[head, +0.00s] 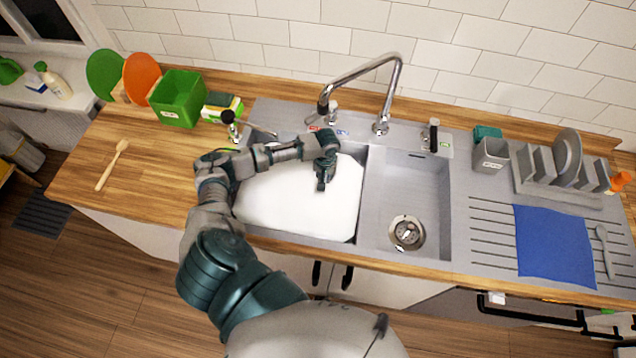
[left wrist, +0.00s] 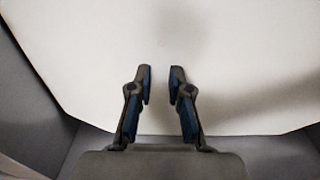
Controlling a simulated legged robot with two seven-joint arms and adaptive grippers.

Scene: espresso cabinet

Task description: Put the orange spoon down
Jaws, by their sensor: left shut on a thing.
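My left gripper (head: 322,182) is above the left sink basin, which is filled with a white surface like suds. The left wrist view shows the two fingers of this gripper (left wrist: 160,85) part-way closed, with a narrow gap between them. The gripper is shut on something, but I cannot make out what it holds. No orange spoon can be made out in either view. A wooden spoon (head: 112,163) lies on the counter at the left. A grey spoon (head: 605,251) lies beside the blue cloth at the right. My right gripper is not in view.
A tall tap (head: 381,125) stands behind the basins. The right basin (head: 405,190) is empty. A green box (head: 178,99) and upright green and orange discs stand at the back left. A blue cloth (head: 553,247) lies on the drainer. The left counter has bare room.

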